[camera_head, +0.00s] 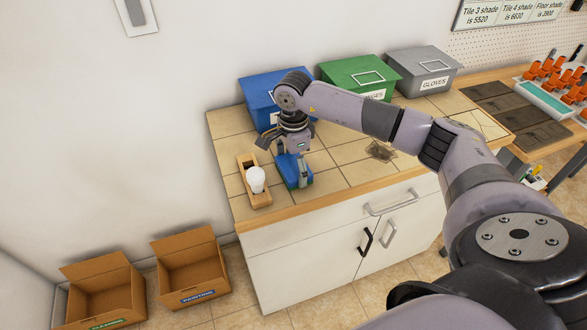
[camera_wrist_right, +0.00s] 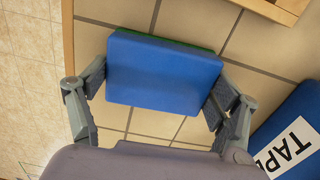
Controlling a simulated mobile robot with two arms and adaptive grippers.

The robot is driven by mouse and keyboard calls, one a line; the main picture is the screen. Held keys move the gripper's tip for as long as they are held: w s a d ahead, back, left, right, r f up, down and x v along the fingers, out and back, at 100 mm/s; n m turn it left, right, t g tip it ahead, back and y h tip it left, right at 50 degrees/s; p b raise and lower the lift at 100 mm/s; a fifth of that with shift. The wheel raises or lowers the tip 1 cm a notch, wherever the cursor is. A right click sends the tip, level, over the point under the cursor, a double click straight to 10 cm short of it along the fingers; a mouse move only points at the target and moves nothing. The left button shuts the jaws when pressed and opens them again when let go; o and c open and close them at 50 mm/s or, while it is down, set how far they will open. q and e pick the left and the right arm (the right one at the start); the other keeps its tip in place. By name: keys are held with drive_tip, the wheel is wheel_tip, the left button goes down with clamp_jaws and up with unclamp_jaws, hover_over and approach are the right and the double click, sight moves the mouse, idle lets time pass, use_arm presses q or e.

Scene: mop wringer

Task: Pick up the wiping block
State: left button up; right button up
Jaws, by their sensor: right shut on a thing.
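The wiping block (camera_head: 290,168) is blue with a green layer beneath, which shows along one edge in the right wrist view (camera_wrist_right: 165,73). It is at the tiled counter's left part, just right of the wooden holder. My right gripper (camera_head: 294,170) comes down from above, with a finger on each side of the block, and is shut on it. In the right wrist view the fingers (camera_wrist_right: 155,92) press its two short sides. I cannot tell whether the block touches the tiles. My left gripper is out of view.
A wooden holder (camera_head: 261,200) with a white bulb (camera_head: 256,179) stands close left of the block. Blue (camera_head: 257,91), green (camera_head: 360,72) and grey (camera_head: 424,68) lidded bins line the back. A dark smudge (camera_head: 381,151) marks the tiles at right. Cardboard boxes (camera_head: 190,270) stand on the floor.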

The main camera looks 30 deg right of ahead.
drive_tip(key=c, duration=0.5)
drive_tip(key=shift+r, duration=0.1)
wheel_tip(320, 180, up, 14)
drive_tip(key=b, duration=0.3)
wheel_tip(320, 180, up, 5)
drive_tip(key=p, duration=0.1)
hover_over(293, 165)
drive_tip(key=shift+r, duration=0.45)
